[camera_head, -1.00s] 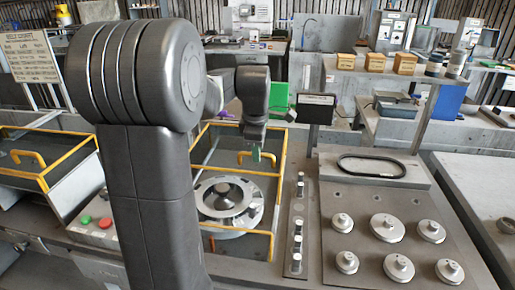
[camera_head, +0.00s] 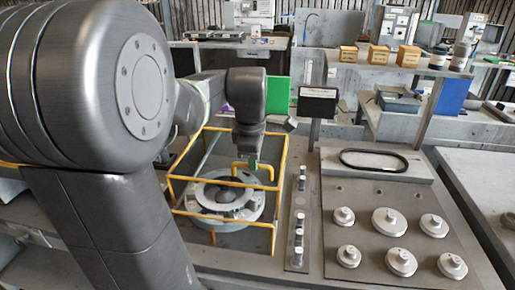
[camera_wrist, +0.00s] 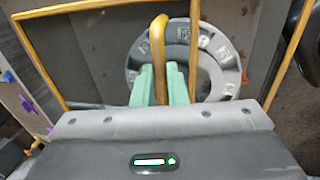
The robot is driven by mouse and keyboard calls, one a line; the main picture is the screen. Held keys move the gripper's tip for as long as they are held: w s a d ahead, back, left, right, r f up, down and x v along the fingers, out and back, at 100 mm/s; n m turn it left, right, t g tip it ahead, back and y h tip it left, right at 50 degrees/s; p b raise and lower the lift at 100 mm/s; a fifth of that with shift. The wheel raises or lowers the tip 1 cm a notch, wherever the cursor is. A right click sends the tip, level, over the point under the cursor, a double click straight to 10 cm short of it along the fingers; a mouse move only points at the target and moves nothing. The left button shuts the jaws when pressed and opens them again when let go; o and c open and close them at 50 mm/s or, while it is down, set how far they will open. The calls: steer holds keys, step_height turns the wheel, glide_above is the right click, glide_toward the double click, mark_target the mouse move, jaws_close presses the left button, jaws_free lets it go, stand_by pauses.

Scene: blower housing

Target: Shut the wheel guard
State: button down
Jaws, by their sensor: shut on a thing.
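The wheel guard (camera_head: 222,183) is a yellow bar frame with a looped yellow handle, standing over a round grey wheel housing (camera_head: 250,207). My gripper (camera_head: 253,160) is at the handle in the head view. In the wrist view, the green fingers of my gripper (camera_wrist: 162,88) are on either side of one leg of the handle (camera_wrist: 160,40), shut on it. The wheel housing (camera_wrist: 220,70) shows beyond the handle there. My arm hides part of the guard's left side in the head view, so I cannot tell how closed it is.
A strip with several pegs (camera_head: 298,225) lies just right of the guard. A plate with several round metal parts (camera_head: 380,215) and a black belt ring (camera_head: 373,161) lies farther right. A small black sign (camera_head: 317,102) stands behind.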

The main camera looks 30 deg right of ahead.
steer(key=s+a, duration=0.7)
steer(key=s, duration=0.1)
steer(key=shift+s, duration=0.2)
steer(key=c, duration=1.5)
jaws_free()
steer(key=shift+s+a, duration=0.15)
steer(key=shift+s, duration=0.05)
steer(key=shift+o, duration=0.2)
steer(key=shift+w, duration=0.1)
step_height(320, 180, up, 14)
steer(key=s+a+p, duration=0.1)
steer(key=s, duration=0.1)
steer(key=shift+a+f, duration=0.25)
steer(key=shift+a, duration=0.05)
